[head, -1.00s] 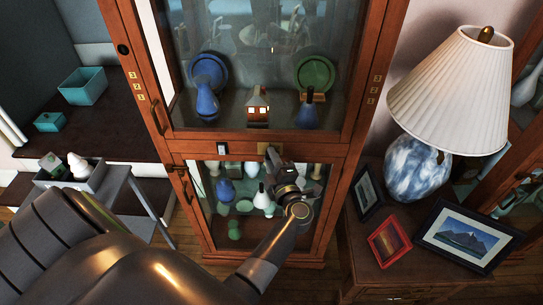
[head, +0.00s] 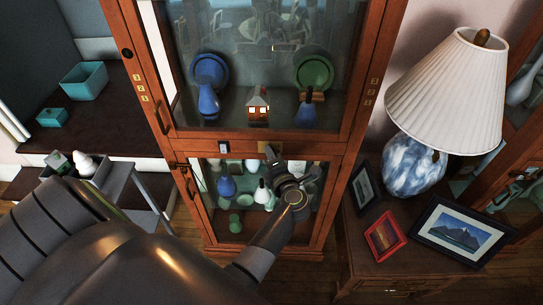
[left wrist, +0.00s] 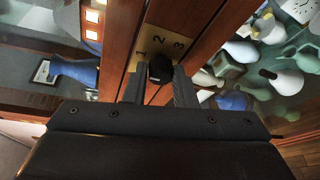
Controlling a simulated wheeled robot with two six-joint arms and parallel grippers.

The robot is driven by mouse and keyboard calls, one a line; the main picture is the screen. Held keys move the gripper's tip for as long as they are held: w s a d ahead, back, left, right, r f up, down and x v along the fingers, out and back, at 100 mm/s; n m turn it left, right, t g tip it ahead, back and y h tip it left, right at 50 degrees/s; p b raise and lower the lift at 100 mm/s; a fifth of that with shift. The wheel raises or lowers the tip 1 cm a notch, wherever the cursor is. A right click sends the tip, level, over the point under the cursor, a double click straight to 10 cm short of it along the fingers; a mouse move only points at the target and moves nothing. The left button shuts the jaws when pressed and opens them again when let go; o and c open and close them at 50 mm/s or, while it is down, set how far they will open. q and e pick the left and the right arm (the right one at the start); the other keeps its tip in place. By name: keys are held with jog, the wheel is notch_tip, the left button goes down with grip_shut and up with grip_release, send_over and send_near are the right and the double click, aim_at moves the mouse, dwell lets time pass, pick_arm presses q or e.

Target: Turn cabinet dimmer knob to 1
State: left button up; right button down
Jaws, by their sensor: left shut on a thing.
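The dimmer knob (left wrist: 160,69) is a small black knob on a brass plate (left wrist: 228,67) marked 1, 2 and 3, set in the cabinet's wooden middle rail. In the head view the plate (head: 263,147) shows just above my left gripper (head: 273,158), which hides the knob there. In the left wrist view my left gripper (left wrist: 160,88) has a finger on each side of the knob and is shut on it. I cannot make out which number the knob points to. My right gripper is not in view.
The cabinet (head: 330,147) has glass doors above and below the rail, with plates, vases and a lit little house inside. A small switch (head: 224,146) is left of the plate. A side table with a lamp (head: 450,90) and picture frames stands right. A grey cart (head: 118,180) stands left.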

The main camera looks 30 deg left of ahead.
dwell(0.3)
pick_arm(q)
jog(key=o, duration=1)
jog(key=shift+d, duration=0.1)
